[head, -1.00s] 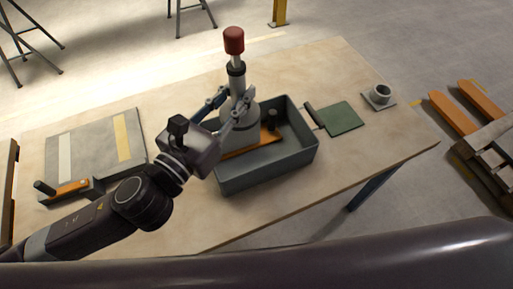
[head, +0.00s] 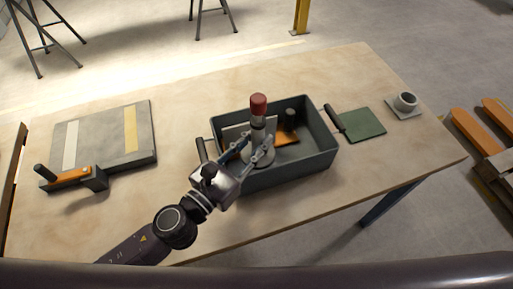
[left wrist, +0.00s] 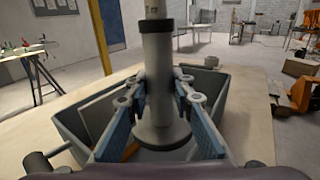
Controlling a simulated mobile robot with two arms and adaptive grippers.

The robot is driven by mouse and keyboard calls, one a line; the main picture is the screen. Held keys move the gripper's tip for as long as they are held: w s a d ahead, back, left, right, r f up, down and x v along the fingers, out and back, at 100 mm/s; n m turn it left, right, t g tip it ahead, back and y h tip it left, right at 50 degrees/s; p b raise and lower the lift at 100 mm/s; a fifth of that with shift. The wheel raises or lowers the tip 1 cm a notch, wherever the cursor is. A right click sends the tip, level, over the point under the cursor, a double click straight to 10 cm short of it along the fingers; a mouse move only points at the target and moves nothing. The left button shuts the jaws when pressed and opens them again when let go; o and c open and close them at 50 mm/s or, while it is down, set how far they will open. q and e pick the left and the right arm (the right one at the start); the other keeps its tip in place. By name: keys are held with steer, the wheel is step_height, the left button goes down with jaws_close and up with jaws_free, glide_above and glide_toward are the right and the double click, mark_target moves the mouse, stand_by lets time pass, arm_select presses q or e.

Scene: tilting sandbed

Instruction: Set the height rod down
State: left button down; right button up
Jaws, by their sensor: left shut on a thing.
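The height rod (head: 258,123) is an upright grey post with a red top, a dark ring and a wide round foot. My left gripper (head: 248,148) is shut on it low down, just above the foot. In the left wrist view the rod (left wrist: 157,75) stands between the blue-padded fingers (left wrist: 155,105), its red top out of frame. The rod is over the left part of the grey tub (head: 318,158). I cannot tell whether its foot touches anything below. My right gripper is not in view.
In the tub is an orange piece with a dark knob (head: 291,118). The table front is clear.

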arm_select(q)
step_height(320, 180, down, 2)
steer(key=shift+f+b, duration=0.1)
steer(key=shift+b, duration=0.2)
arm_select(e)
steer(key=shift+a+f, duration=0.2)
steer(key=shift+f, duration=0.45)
arm_select(q)
steer(key=shift+f+b, duration=0.5)
steer(key=shift+f, duration=0.05)
steer(key=c, duration=1.7)
jaws_free()
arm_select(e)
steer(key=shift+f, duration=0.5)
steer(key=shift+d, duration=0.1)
